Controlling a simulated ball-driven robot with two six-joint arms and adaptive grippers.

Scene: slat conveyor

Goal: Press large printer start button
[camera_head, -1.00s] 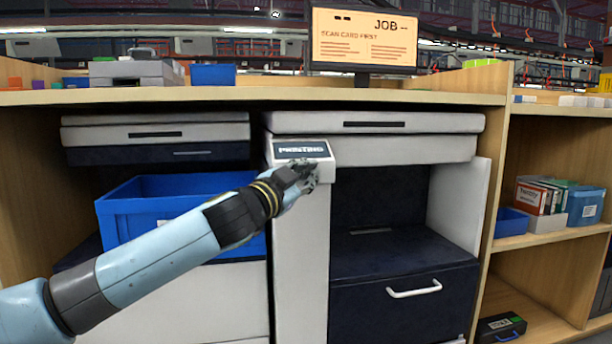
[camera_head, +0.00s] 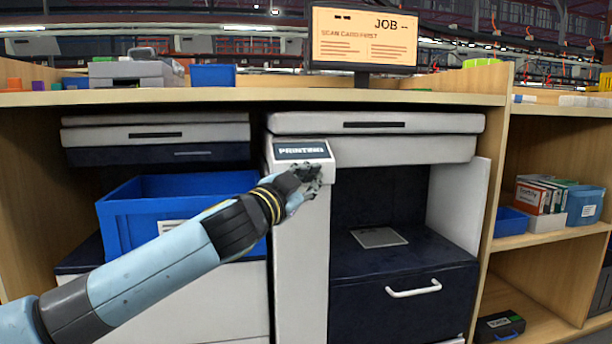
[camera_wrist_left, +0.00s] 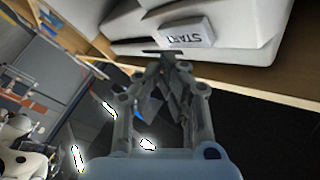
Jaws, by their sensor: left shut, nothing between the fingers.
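The large printer (camera_head: 400,150) stands under the counter, white with a dark lower drawer. Its control panel (camera_head: 326,151) sticks out at the front left, and its small screen (camera_head: 300,149) reads PRINTING. A grey sheet (camera_head: 379,237) lies in the printer's open bay. My right gripper is not in view.
A blue bin (camera_head: 150,216) stands left of the large printer, beneath another white unit (camera_head: 155,131). A monitor (camera_head: 363,38) on the counter reads JOB and SCAN CARD FIRST. Shelves (camera_head: 560,225) with boxes are at the right.

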